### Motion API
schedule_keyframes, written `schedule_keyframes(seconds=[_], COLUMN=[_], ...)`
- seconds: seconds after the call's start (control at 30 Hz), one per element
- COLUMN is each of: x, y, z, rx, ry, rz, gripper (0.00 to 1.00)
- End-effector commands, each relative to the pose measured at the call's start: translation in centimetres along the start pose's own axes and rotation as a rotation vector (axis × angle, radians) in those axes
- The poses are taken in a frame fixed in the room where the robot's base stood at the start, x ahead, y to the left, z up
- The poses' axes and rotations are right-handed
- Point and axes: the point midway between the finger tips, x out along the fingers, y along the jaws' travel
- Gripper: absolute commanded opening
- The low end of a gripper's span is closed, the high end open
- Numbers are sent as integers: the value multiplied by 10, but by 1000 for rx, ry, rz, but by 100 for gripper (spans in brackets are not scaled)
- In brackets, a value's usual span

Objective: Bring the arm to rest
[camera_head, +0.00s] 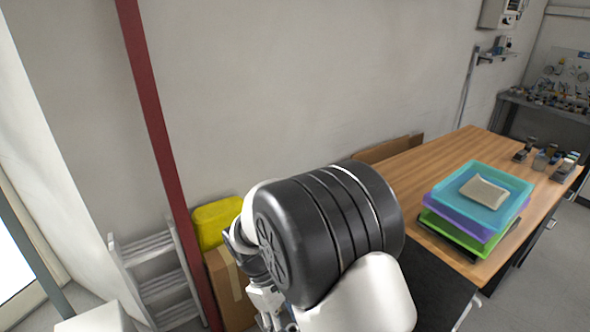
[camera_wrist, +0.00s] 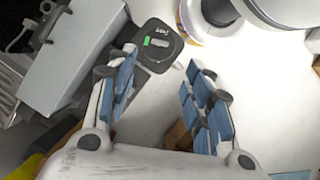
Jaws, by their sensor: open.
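My gripper (camera_wrist: 160,85) shows in the wrist view with its two blue-padded fingers spread apart and nothing between them. Behind the fingers are a pale surface, a dark pad with a green mark (camera_wrist: 158,43) and a grey box-like part (camera_wrist: 70,60). In the head view my arm (camera_head: 330,230) is folded close in front of the camera, its large black joint covering the lower middle. The gripper end is mostly hidden behind it, low and left of the joint.
A wooden table (camera_head: 437,165) stands at the right with stacked teal, purple and green trays (camera_head: 455,201). Small items (camera_head: 541,160) sit at its far right. A yellow bin (camera_head: 213,222), a cardboard box (camera_head: 228,285), a step ladder (camera_head: 150,250) and a red post (camera_head: 150,100) are at the left.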

Motion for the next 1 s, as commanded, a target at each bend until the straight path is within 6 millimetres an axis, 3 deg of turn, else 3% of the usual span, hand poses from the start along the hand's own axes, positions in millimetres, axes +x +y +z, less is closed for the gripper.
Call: schedule_keyframes(seconds=[0.17,0.3,0.5,0.8,1.0], x=[-32,-70,-107,-124,-118], y=[9,14,6,-31,-54], z=[30,80,154,244,274], rx=[103,264,505,854,1014], ry=[72,180,336,569,681], rz=[-1,-3,-5,1,7], gripper=[47,47,47,47,47])
